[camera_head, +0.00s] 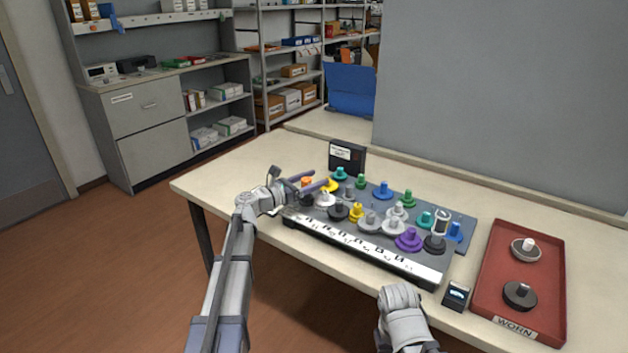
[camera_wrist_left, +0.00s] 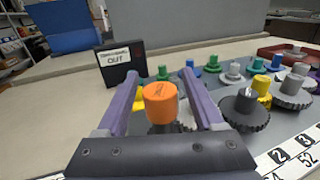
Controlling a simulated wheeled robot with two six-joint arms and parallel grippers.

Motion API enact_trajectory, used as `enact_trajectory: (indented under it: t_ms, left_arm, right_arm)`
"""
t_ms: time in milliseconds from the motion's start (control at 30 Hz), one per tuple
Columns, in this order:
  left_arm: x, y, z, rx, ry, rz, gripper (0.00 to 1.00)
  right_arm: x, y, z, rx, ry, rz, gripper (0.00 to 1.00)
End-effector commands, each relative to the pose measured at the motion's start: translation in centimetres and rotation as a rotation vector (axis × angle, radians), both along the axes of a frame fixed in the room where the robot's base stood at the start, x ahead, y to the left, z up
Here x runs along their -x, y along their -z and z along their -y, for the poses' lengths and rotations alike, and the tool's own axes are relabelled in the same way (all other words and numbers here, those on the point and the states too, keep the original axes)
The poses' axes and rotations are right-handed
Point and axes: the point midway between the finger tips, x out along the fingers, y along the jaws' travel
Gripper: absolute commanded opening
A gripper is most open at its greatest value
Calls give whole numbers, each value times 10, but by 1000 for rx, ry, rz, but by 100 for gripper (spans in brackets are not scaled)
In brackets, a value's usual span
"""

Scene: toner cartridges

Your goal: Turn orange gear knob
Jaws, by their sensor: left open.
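The orange gear knob (camera_wrist_left: 160,103) stands upright on the grey board (camera_head: 462,222), at its left end. Its orange cap shows above a dark toothed base in the left wrist view. A small part of the orange knob (camera_head: 306,181) also shows in the head view. My left gripper (camera_head: 319,180) is open, with its two purple fingers on either side of the orange knob. In the left wrist view the left gripper (camera_wrist_left: 160,72) shows gaps between the fingers and the cap. My right wrist is at the bottom of the head view, but its fingers are not visible.
Several coloured gear knobs crowd the board, including a black one (camera_wrist_left: 243,108) close to my left gripper's right finger. A dark box labelled OUT (camera_wrist_left: 122,65) stands behind. A red WORN tray (camera_head: 527,255) with two knobs lies right. The table's left end is clear.

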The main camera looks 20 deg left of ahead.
Motion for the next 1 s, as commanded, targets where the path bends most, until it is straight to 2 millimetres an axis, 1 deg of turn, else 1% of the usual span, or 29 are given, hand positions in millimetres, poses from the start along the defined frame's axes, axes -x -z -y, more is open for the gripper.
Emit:
enact_trajectory:
  t_ms: [300,900,1000]
  left_arm:
    - [-2,0,2,0,0,0,69]
    - [-2,0,1,0,0,0,1]
    - [-2,0,1,0,0,0,0]
  right_arm:
    - [0,0,0,0,0,0,50]
    - [0,0,0,0,0,0,50]
    - [0,0,0,0,0,0,50]
